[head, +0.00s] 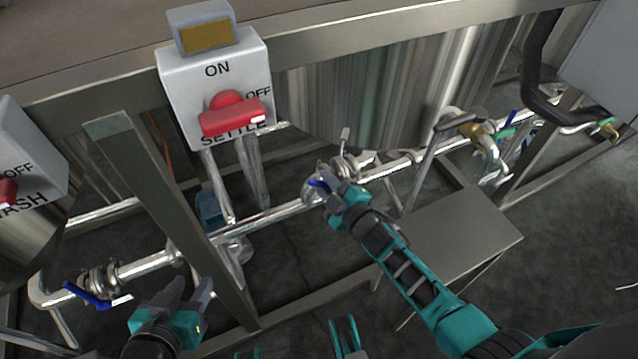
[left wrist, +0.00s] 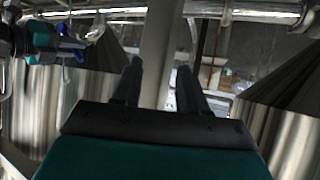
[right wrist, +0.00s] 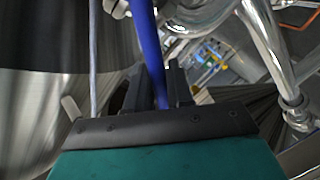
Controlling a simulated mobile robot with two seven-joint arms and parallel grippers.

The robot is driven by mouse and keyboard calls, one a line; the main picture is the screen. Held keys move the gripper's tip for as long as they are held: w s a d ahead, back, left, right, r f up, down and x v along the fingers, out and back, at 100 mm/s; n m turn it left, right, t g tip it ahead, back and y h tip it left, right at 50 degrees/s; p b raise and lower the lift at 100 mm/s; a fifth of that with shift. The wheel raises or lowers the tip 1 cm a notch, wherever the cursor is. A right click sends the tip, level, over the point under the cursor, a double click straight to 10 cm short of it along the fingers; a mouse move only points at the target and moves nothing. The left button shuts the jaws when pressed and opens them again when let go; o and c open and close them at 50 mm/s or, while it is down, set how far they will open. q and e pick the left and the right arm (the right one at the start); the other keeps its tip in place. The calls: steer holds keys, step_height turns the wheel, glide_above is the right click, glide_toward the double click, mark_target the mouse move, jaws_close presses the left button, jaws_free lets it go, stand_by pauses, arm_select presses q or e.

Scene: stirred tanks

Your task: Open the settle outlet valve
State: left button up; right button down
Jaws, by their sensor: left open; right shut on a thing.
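The settle outlet valve's blue handle (head: 317,183) is on the silver pipe below the settle tank (head: 350,95), in the middle of the head view. My right gripper (head: 331,190) is shut on this handle, and in the right wrist view the blue handle (right wrist: 150,40) runs down between its fingers (right wrist: 159,88). The fingers hide part of the handle and valve body. The handle (left wrist: 70,53) also shows at upper left in the left wrist view. My left gripper (head: 193,294) is open and empty at lower left, beside a steel leg; its fingers (left wrist: 157,82) are apart.
A white SETTLE switch box (head: 215,90) with a red knob hangs above. A second box (head: 25,165) is at the left edge. Another blue-handled valve (head: 88,295) is at lower left. A steel leg (head: 165,200) and a low metal platform (head: 465,235) flank the arms.

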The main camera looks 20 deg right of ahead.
arm_select(q)
steer(key=shift+a+f+b, duration=0.2)
steer(key=shift+f+b, duration=0.5)
steer(key=b, duration=0.1)
steer(key=f+b, duration=0.1)
steer(key=b, duration=0.1)
steer(key=shift+w+d+f, duration=0.2)
steer(key=shift+d+f, duration=0.05)
steer(key=shift+d, duration=0.05)
arm_select(e)
steer(key=f+n, duration=0.1)
steer(key=a+f+n, duration=0.1)
steer(key=f+n+h, duration=0.1)
steer(key=n, duration=0.1)
steer(key=shift+s+a+f, duration=0.2)
steer(key=shift+a+f, duration=0.1)
steer(key=shift+f, duration=0.1)
arm_select(q)
steer(key=shift+d, duration=0.1)
steer(key=shift+r+h, duration=0.15)
steer(key=shift+h, duration=0.15)
